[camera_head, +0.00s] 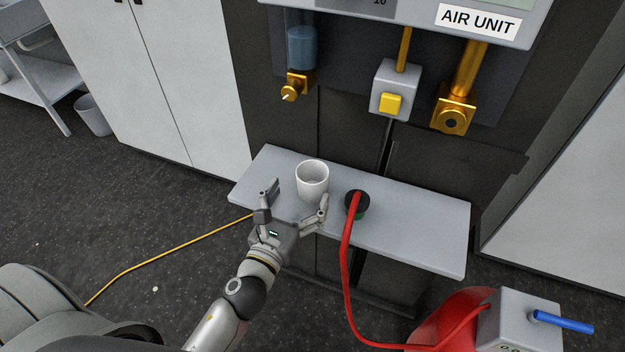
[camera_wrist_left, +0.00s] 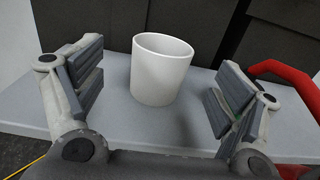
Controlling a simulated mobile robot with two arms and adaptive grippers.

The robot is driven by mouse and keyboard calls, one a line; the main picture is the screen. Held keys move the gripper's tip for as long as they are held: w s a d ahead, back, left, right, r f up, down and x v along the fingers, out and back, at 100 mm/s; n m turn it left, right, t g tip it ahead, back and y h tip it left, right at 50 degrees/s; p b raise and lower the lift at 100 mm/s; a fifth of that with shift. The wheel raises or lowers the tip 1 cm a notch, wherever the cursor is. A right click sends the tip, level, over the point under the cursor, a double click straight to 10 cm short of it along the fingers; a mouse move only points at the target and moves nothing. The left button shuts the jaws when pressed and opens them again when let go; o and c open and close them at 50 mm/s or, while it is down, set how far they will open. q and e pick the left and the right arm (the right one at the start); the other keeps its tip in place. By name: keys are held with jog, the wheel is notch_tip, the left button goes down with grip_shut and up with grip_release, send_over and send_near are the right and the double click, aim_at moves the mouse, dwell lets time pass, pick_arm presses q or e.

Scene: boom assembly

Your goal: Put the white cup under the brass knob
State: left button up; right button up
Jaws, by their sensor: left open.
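The white cup (camera_head: 312,180) stands upright on the grey shelf, empty as far as I can see. It also shows in the left wrist view (camera_wrist_left: 161,72), between and beyond my open fingers. My left gripper (camera_head: 296,202) is open just in front of the cup, with its fingers spread to either side and not touching it. In the left wrist view the gripper (camera_wrist_left: 160,92) has clear gaps to the cup on both sides. The brass knob (camera_head: 290,93) sits on the valve under the blue-grey cylinder, above and slightly left of the cup. My right gripper is not in view.
The shelf (camera_head: 420,240) also carries a black and green fitting (camera_head: 356,205) with a red hose (camera_head: 347,260), right of the cup. A yellow button box (camera_head: 391,103) and a brass block (camera_head: 453,112) hang above. The shelf's left end is clear.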

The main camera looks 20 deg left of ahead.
aim_at(306, 184)
pick_arm(q)
jog(key=shift+w, duration=1.05)
jog(key=shift+w+d+r+p, duration=0.1)
jog(key=shift+w+r+p, duration=0.1)
jog(key=shift+w+p, duration=0.15)
jog(key=w, duration=0.1)
jog(key=w+p, duration=0.1)
jog(key=w, duration=0.1)
jog(key=shift+w+d+r, duration=0.15)
jog(key=shift+d+r, duration=0.05)
jog(key=shift+w+f, duration=0.1)
jog(key=shift+w, duration=0.4)
jog(key=c, duration=1.2)
